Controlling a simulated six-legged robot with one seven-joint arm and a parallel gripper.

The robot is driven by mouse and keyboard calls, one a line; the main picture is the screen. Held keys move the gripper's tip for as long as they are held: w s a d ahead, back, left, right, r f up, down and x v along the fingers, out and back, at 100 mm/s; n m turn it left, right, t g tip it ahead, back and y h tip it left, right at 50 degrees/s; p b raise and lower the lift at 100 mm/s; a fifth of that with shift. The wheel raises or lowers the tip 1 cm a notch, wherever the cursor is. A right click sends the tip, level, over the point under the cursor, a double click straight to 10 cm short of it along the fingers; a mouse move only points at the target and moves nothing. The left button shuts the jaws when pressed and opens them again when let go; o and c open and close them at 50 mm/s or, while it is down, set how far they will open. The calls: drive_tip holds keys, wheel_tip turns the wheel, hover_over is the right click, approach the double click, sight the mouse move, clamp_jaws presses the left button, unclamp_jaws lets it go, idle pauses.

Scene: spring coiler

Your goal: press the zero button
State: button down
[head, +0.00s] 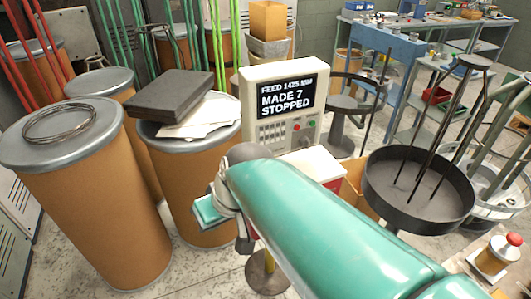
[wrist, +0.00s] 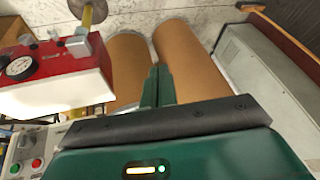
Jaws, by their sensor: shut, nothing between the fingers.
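The console (head: 282,104) has a screen reading "FEED 1425 MM, MADE 7, STOPPED" and a panel below it with keys, a red button (head: 297,127) and a green button. No button's label is legible, so I cannot tell which is the zero button. In the wrist view, a red and white box with a dial gauge (wrist: 22,66) is at upper left, and a panel with a red button (wrist: 37,163) is at lower left. My gripper (wrist: 158,72) is shut and empty, pointing at brown drums. In the head view my arm mostly hides it, left of the console.
Brown drums with grey lids (head: 62,132) stand at left, one bearing wire coils. A dark slab (head: 170,95) and papers lie on another drum. A black round pan (head: 385,200) with rods is at right. A red mushroom button (head: 514,239) is at lower right.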

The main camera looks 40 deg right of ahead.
drive_tip(key=w+d+f+m+t+y, duration=0.1)
drive_tip(key=w+d+f+m+t, duration=0.25)
drive_tip(key=d, duration=0.55)
drive_tip(key=s+d+f+m+t+h, duration=0.1)
drive_tip(key=s+d+m, duration=0.1)
drive_tip(key=d+m, duration=0.8)
drive_tip(key=d, duration=0.4)
drive_tip(key=shift+d+h, duration=0.15)
drive_tip(key=shift+h, duration=0.25)
drive_tip(key=shift+w+f+t, duration=0.15)
drive_tip(key=shift+t, duration=0.1)
drive_tip(key=w+d, duration=0.2)
drive_tip(key=w, duration=0.6)
drive_tip(key=shift+d, duration=0.3)
drive_tip(key=shift+w, duration=0.25)
drive_tip(key=shift+w+d, duration=0.1)
drive_tip(key=shift+w, duration=0.15)
